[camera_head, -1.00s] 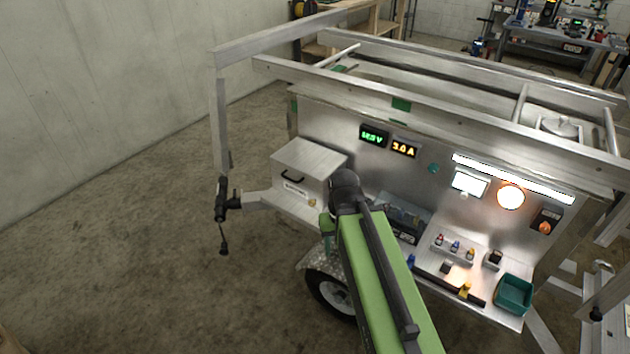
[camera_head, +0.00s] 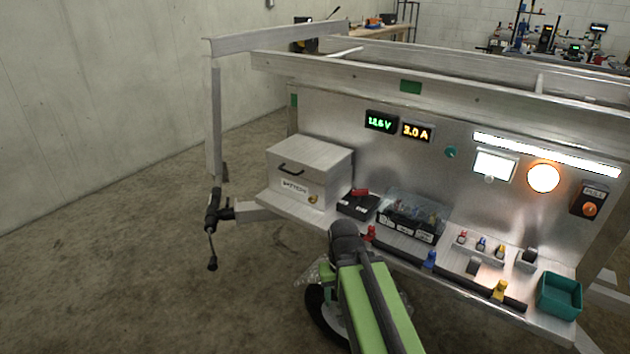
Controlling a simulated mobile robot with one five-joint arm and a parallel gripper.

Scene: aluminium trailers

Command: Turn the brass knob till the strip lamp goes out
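The strip lamp (camera_head: 545,155) is a long white bar, brightly lit, along the upper right of the metal panel (camera_head: 340,140). A small pale round knob (camera_head: 489,179) sits at the lower edge of a lit white square. An orange knob (camera_head: 590,209) sits on a dark plate marked PULL at the far right. A small teal button (camera_head: 450,153) is left of the strip lamp. My green arm shows at the bottom centre, in front of the shelf and apart from the panel controls; my gripper is not visible.
A shelf below the panel holds a grey battery box (camera_head: 310,172), a clear-lidded black case (camera_head: 411,214), several small coloured parts and a teal bin (camera_head: 560,295). A round orange lamp (camera_head: 543,177) is lit. Frame rails (camera_head: 440,85) run above.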

